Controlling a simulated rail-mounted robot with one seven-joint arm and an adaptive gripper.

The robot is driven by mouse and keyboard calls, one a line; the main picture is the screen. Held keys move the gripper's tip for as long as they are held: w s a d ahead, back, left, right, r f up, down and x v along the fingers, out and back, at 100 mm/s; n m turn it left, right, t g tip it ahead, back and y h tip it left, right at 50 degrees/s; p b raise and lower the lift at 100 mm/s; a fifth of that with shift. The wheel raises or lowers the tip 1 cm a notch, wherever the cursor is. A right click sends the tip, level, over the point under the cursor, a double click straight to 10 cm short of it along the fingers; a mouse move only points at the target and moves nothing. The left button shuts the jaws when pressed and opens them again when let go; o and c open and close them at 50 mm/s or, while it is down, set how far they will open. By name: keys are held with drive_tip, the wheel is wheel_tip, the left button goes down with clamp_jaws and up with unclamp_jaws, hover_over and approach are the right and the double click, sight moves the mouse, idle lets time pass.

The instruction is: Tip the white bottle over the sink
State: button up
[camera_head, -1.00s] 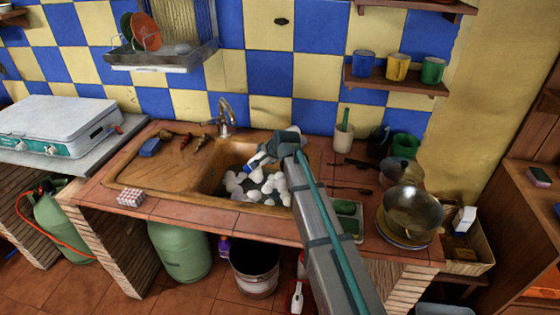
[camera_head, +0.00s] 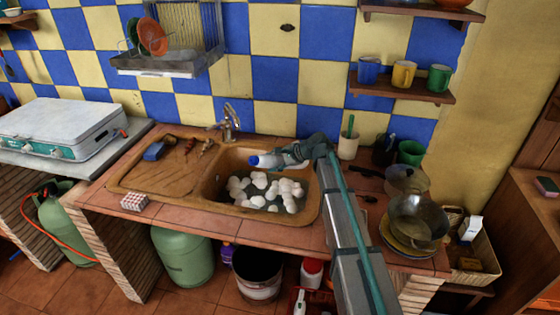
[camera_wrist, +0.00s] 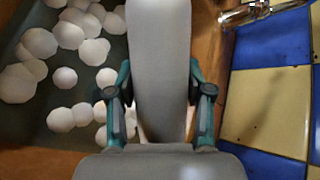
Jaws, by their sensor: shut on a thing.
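The white bottle (camera_head: 278,159) with a blue cap end is held over the sink (camera_head: 210,192). It lies nearly level in the head view, its blue end pointing left, above the right basin. My gripper (camera_head: 296,153) is shut around it from the right side. In the wrist view the bottle (camera_wrist: 160,60) fills the middle as a pale body between both fingers, and its blue end is out of sight. The basin below holds several white round balls (camera_head: 259,184) in dark water. Whether anything comes out of the bottle cannot be seen.
The tap (camera_head: 229,120) stands behind the basin, left of the bottle. A white cup (camera_head: 348,146) and a green mug (camera_head: 410,153) are at the right back. A metal pot (camera_head: 418,222) sits on plates at the right. A blue sponge (camera_head: 154,151) lies on the drainboard.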

sight(263, 162)
drive_tip(key=a+y, duration=0.1)
drive_tip(key=s+a+r+m+y, duration=0.1)
drive_tip(key=s+a+m+g+y, duration=0.1)
drive_tip(key=shift+s+a+r, duration=0.15)
drive_tip(key=shift+a+r, duration=0.1)
drive_tip(key=shift+r, duration=0.1)
drive_tip(key=r+m+y+p, duration=0.1)
drive_tip(key=r, duration=0.1)
drive_tip(key=s+a+r+m+y+p, duration=0.1)
drive_tip(key=r+m+y, duration=0.1)
drive_tip(key=a+r+m+y+p, duration=0.1)
drive_tip(key=r+y+p, duration=0.1)
drive_tip(key=r, duration=0.1)
drive_tip(key=shift+s+r, duration=0.1)
drive_tip(key=shift+s, duration=0.05)
drive_tip(key=shift+s+a+r+m+y, duration=0.1)
drive_tip(key=shift+r+m+y, duration=0.55)
drive_tip(key=shift+m+y, duration=0.15)
